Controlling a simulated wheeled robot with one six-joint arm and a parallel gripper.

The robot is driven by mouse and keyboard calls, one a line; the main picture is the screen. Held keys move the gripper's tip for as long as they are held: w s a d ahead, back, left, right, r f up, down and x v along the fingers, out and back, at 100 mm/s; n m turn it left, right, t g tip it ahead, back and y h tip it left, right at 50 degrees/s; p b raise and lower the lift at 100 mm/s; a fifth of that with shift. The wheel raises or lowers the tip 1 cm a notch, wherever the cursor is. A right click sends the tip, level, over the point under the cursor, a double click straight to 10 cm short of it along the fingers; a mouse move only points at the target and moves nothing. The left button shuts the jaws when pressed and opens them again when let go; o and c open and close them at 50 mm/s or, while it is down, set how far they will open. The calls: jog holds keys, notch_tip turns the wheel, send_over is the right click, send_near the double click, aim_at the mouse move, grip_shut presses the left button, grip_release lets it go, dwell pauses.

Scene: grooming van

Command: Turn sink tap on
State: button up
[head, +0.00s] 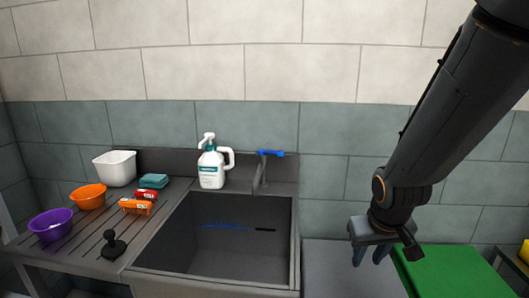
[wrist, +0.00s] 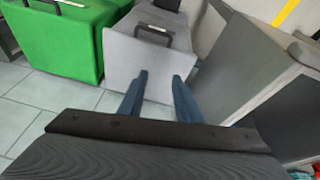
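The sink (head: 172,240) is a deep dark grey basin set in a ribbed counter. Its grey tap (head: 261,174) stands at the back right of the basin, with a blue lever (head: 271,153) on top lying roughly level. No water shows at the tap. My gripper (head: 372,258) hangs to the right of the sink, in front of and clear of the tap. In the wrist view its two blue fingers (wrist: 160,84) are spread apart with nothing between them. The tap does not show in the wrist view.
A white pump bottle (head: 211,168) stands left of the tap. A grey case (wrist: 148,50) and a green case (head: 445,272) are below and beside my gripper. Bowls, a white tub (head: 116,168) and a black-handled tool (head: 113,245) are on the left counter.

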jog(key=w+a+r+n+t+y, duration=0.1)
jog(key=w+t, duration=0.1)
jog(key=w, duration=0.5)
jog(key=w+a+r+n+t, duration=0.1)
jog(key=w+a+r+t, duration=0.1)
jog(key=w, duration=0.5)
jog(key=n+t+y+p, duration=0.2)
jog(key=n+t+y, duration=0.3)
jog(key=n+y, duration=0.5)
send_near(275, 153)
jog(key=w+a+f+m+y, duration=0.1)
jog(key=w+m+y, duration=0.1)
jog(key=w, duration=0.2)
jog(key=shift+p+x, duration=0.8)
jog(key=shift+x, duration=2.85)
jog(key=shift+s+a+f, duration=0.1)
jog(key=shift+s+f, duration=0.05)
jog(key=shift+f, duration=0.05)
grip_shut()
